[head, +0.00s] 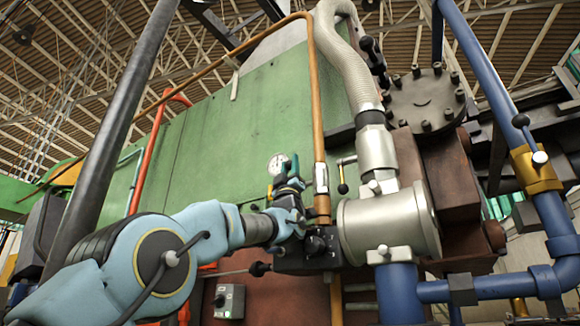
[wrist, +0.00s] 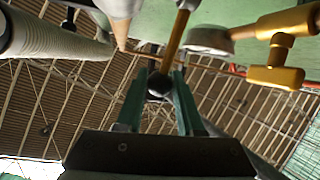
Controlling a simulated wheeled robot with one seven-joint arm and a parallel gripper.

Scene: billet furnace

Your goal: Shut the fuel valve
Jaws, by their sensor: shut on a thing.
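My gripper (head: 290,175) is in front of the green furnace wall, just left of the copper pipe. In the wrist view its two teal fingers (wrist: 159,88) are closed around a dark knob (wrist: 158,84) at the end of a brass-coloured lever (wrist: 174,42). The lever runs up from the knob, and its far end is out of that view. I take this to be the fuel valve's lever. In the head view my gripper hides the held knob, and the valve body cannot be made out clearly.
A round gauge (head: 278,163) sits close behind my gripper. The copper pipe (head: 319,110) stands just right. Another black-knobbed lever (head: 342,187) hangs beside it, left of the silver cylinder (head: 385,228). A dark control block (head: 310,255) lies below. A blue pipe with brass valve (head: 535,170) is far right.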

